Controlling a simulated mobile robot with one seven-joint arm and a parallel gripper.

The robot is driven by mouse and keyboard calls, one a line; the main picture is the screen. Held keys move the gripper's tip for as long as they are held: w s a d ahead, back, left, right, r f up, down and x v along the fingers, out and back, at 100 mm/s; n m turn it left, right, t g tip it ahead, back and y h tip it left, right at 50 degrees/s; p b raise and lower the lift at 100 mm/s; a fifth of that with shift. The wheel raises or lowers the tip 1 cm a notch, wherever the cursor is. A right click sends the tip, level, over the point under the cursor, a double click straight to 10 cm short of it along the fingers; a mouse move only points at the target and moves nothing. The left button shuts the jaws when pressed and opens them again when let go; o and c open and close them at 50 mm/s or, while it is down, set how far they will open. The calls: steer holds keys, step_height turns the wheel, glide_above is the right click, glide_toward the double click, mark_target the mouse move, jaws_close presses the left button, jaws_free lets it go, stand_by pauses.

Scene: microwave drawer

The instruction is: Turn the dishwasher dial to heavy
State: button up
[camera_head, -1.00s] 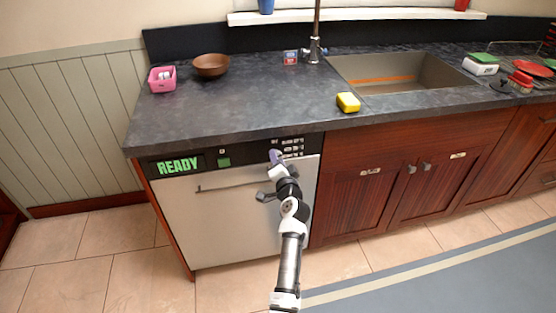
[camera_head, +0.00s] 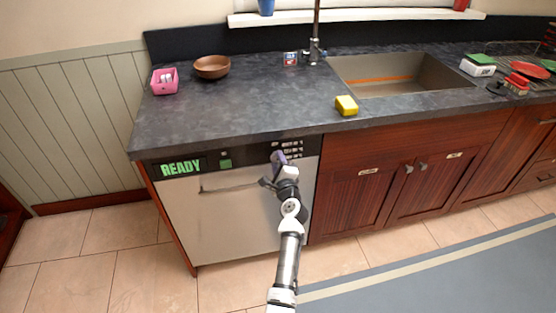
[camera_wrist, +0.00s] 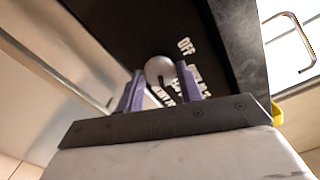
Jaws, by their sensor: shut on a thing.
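The dishwasher (camera_head: 230,215) has a pale door and a black control strip with a green "READY" display. The dial (camera_wrist: 160,70) is a round grey knob on the black panel in the wrist view. White lettering lies around its right and lower side; "OFF" is readable, and other labels are partly hidden. My gripper (camera_head: 278,157) is at the right part of the strip in the head view, where it hides the dial. In the wrist view its purple fingers (camera_wrist: 160,76) are on both sides of the dial, shut on it. I cannot tell which label the dial points to.
The door's bar handle (camera_head: 230,188) runs just below the strip, close to my gripper. The dark countertop (camera_head: 240,115) overhangs above. A yellow sponge-like block (camera_head: 346,105) lies near its edge. Wooden cabinets (camera_head: 390,195) stand to the right.

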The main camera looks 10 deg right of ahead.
steer(key=shift+m+p, duration=0.95)
steer(key=shift+m, duration=1.35)
steer(key=o, duration=1)
steer(key=s, duration=0.4)
steer(key=s+b, duration=0.1)
steer(key=s, duration=0.8)
steer(key=shift+s+d+b, duration=0.35)
steer(key=shift+s+b, duration=0.05)
